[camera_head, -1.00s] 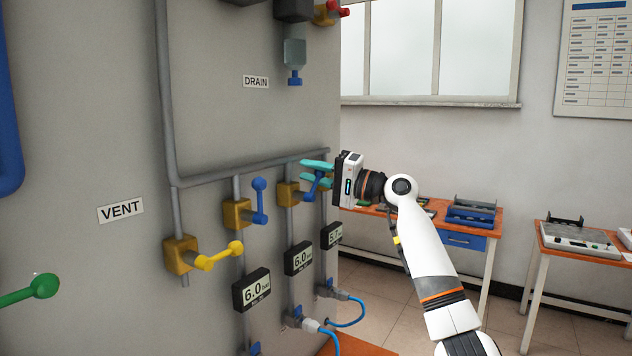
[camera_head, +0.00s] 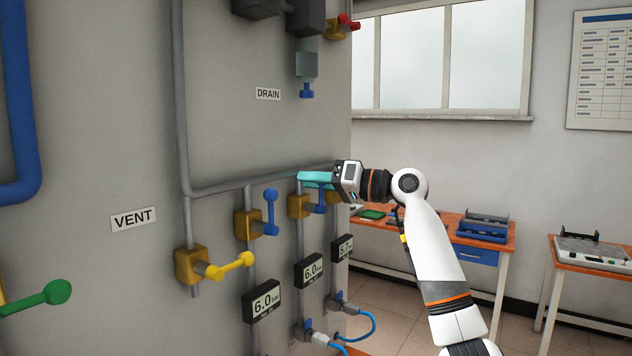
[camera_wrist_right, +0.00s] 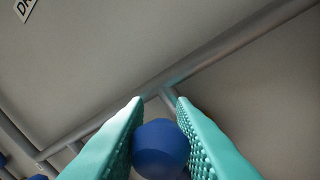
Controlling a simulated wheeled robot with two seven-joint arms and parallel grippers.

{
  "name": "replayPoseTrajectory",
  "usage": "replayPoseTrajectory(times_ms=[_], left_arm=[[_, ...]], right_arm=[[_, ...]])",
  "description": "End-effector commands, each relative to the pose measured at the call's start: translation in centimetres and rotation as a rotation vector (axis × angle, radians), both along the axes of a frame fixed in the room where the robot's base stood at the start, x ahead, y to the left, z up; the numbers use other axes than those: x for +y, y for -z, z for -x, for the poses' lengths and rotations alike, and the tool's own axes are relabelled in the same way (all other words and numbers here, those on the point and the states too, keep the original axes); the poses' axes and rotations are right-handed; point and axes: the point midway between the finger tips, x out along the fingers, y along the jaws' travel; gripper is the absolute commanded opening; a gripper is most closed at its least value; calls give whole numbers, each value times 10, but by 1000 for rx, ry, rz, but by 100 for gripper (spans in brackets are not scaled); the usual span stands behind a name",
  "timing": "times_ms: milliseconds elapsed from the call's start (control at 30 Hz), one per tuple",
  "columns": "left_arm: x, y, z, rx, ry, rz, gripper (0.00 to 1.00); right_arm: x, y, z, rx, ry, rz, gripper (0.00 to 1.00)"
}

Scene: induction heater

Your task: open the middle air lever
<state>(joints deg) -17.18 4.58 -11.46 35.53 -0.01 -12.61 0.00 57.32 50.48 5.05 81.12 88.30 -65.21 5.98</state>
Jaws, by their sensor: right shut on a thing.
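The middle air lever (camera_head: 320,207) is blue and sits on a brass valve (camera_head: 298,206) on a vertical pipe. My right gripper (camera_head: 312,180) is at this lever's upper end, its teal fingers covering the knob in the head view. In the right wrist view the round blue knob (camera_wrist_right: 160,148) sits between the two fingers, which are shut on it. The left air lever (camera_head: 270,212) points up from its own brass valve. The right-hand air lever is mostly hidden behind my right gripper. My left gripper is out of view.
A yellow lever (camera_head: 232,266) sticks out low on the left, and a green lever (camera_head: 45,294) is farther left. Pressure gauges (camera_head: 309,271) and blue hoses (camera_head: 368,325) are below the valves. A workbench (camera_head: 480,225) stands behind my right arm.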

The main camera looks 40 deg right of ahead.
Motion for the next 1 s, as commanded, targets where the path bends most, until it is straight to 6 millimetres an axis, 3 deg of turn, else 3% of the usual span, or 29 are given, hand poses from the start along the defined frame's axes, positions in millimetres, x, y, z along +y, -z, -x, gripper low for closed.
replayPoseTrajectory(times_ms=[567, 600, 700, 1000], left_arm=[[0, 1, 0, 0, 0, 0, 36], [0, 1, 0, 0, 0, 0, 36], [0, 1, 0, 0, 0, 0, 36], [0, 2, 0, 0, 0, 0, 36]], right_arm=[[5, 6, -1, 7, -8, 30, 0], [4, 7, -1, 8, -8, 30, 30], [4, 5, -1, 5, -7, 29, 45], [2, 3, 1, -1, -3, 28, 45]])
